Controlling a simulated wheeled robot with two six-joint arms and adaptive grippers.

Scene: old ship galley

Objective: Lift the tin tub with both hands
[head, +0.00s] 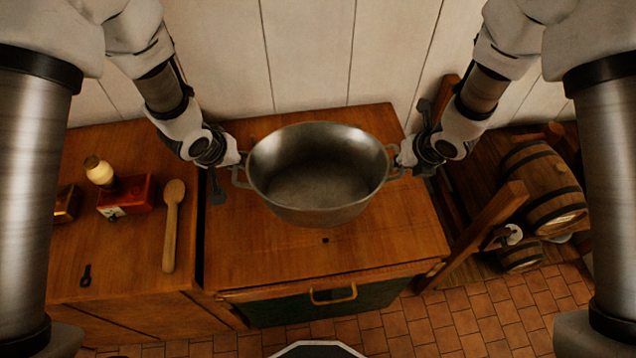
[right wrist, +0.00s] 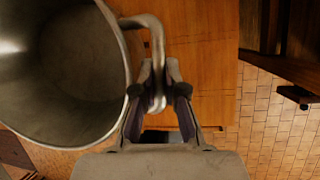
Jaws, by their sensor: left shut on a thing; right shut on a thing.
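The tin tub (head: 318,208) is a round, grey metal tub, empty inside, with a looped handle on each side. It is over the middle of the wooden cabinet top; I cannot tell whether its base touches the wood. My left gripper (head: 236,161) is shut on the tub's left handle (head: 240,178). My right gripper (head: 402,157) is shut on the right handle (head: 394,170). In the right wrist view, the fingers of my right gripper (right wrist: 160,92) close around the bent handle (right wrist: 155,40) beside the tub's wall (right wrist: 118,60).
A wooden barrel (head: 545,185) lies at the right beyond a wooden post (head: 490,225). The cabinet top (head: 270,255) in front of the tub is clear.

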